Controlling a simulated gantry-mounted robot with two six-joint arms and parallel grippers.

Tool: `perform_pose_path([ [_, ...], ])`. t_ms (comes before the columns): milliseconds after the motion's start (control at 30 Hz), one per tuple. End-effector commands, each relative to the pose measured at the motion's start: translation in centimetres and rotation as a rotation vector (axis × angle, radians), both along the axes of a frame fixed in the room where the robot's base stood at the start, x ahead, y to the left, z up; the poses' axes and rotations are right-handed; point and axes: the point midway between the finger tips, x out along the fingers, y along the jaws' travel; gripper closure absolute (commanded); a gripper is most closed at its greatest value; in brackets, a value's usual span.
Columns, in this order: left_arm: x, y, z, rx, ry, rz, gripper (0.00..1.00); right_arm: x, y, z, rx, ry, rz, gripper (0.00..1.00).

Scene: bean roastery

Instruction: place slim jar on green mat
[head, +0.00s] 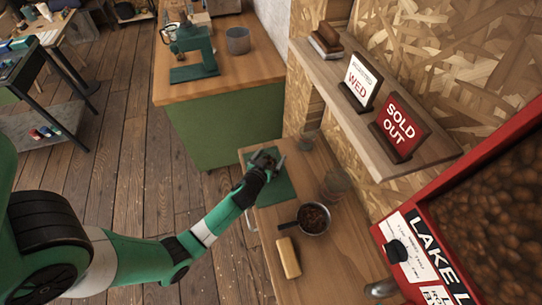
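The green mat (281,191) lies on the far part of the wooden counter, partly hidden by my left gripper and wrist. My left gripper (276,160) is over the mat; its fingers are small and dark, and I cannot tell whether they are open or hold anything. A small clear glass jar (308,140) stands beyond the mat near the wall, to the gripper's right. A larger clear glass jar (335,184) stands right of the mat. I cannot tell for sure which is the slim jar. My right gripper is not in view.
A dark-handled pan of beans (314,219) and a tan block (288,257) are on the counter nearer me. A wall shelf (343,105) with signs overhangs its right side. A red-framed bean bin (480,190) is at right. A green cabinet (225,130) stands behind.

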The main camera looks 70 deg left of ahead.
Motion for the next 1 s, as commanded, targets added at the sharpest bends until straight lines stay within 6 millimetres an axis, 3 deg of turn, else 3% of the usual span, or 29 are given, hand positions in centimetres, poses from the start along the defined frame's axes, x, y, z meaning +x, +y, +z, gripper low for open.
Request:
perform_pose_path([
  [233, -0.8, -0.8, 0.7, 0.000, 0.001, -0.001, 0.00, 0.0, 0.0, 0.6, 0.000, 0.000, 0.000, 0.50],
  [700, -7.4, -7.3, 4.5, -0.001, 0.001, -0.003, 0.00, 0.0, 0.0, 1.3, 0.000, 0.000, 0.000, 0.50],
  [1000, -8.0, -7.7, 4.9, 0.000, -0.001, 0.000, 0.00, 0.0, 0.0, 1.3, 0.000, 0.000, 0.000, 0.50],
])
